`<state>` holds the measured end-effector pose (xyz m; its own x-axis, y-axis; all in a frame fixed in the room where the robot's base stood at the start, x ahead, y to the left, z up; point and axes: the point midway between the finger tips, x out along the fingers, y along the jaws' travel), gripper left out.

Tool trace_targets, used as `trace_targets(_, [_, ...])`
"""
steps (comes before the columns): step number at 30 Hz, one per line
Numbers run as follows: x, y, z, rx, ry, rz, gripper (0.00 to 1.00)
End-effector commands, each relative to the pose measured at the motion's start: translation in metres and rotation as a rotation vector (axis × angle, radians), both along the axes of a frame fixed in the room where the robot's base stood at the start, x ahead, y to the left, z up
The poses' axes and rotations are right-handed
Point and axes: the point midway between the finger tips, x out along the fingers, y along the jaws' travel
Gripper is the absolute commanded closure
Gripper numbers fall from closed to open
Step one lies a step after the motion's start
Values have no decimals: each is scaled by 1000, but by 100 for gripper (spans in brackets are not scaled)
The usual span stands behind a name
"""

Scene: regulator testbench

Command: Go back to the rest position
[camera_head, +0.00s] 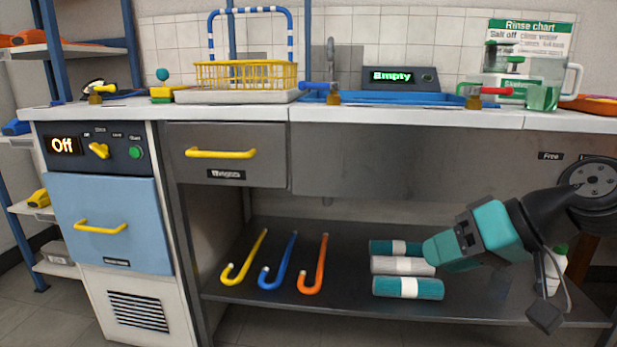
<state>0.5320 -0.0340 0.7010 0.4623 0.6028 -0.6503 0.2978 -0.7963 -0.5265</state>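My gripper (432,252) is at the end of my arm, which reaches in from the right edge in the head view. It points left, in front of the right part of the lower shelf. Its teal body overlaps the right ends of the rolled towels in the picture. The fingertips are not clearly visible, so I cannot tell whether it is open or shut. I see nothing hanging from it.
The lower shelf (240,290) holds yellow, blue and orange hooked canes, teal (408,288) and white (402,265) rolls, and a white bottle (552,270) partly behind my arm. Above are a closed drawer (226,155), the countertop (400,115) and a yellow basket (246,75). A blue-doored machine (110,220) stands left.

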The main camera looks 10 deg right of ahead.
Motion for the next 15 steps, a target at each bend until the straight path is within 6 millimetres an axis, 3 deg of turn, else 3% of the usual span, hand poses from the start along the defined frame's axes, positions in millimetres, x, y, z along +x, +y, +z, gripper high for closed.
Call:
trace_targets(1, [-17,24,7,-53,39,97,61])
trace_targets(6, [-65,61,7,-208,155,288,61])
trace_targets(15, [-123,81,17,-408,249,467,61])
